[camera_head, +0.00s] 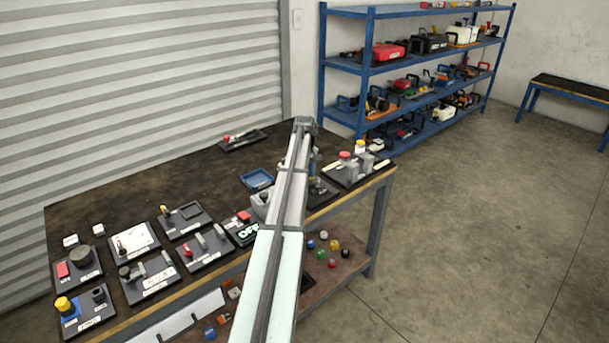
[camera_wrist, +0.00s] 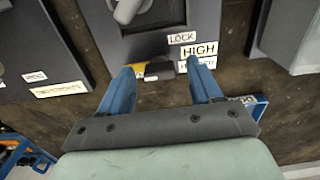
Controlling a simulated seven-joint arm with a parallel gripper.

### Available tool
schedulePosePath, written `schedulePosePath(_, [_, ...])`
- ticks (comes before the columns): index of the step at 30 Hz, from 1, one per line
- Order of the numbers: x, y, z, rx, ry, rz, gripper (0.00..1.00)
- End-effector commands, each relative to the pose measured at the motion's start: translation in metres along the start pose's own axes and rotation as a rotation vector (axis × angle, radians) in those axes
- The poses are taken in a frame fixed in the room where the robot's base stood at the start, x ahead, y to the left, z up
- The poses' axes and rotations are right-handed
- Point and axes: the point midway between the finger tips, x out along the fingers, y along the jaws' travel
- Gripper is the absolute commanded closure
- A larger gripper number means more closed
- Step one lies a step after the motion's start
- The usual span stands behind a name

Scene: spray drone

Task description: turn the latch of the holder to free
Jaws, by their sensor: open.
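In the wrist view, my gripper (camera_wrist: 162,75) has its two blue fingers spread apart. A small latch-like piece with yellow and black parts (camera_wrist: 155,69) shows between them, at the near edge of a dark grey holder plate (camera_wrist: 115,42). I see no finger closed on it; contact cannot be told. Labels "LOCK" (camera_wrist: 181,38) and "HIGH" (camera_wrist: 202,50) lie to its right, with another label partly hidden below. A light grey handle or knob (camera_wrist: 128,10) is cut off at the top. In the head view, my arm hides most of this station and the gripper.
Control panels (camera_head: 150,278) crowd the left of the dark workbench (camera_head: 130,188). A panel with upright parts (camera_head: 357,168) stands on the right. A blue tray (camera_head: 257,179) lies left of my arm. A grey block (camera_wrist: 292,35) rises at right in the wrist view.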

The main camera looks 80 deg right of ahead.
Motion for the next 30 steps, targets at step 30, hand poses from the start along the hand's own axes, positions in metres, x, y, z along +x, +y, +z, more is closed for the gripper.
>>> schedulePosePath(30, [-0.136, 0.000, 0.000, 0.000, 0.000, 0.000, 0.36])
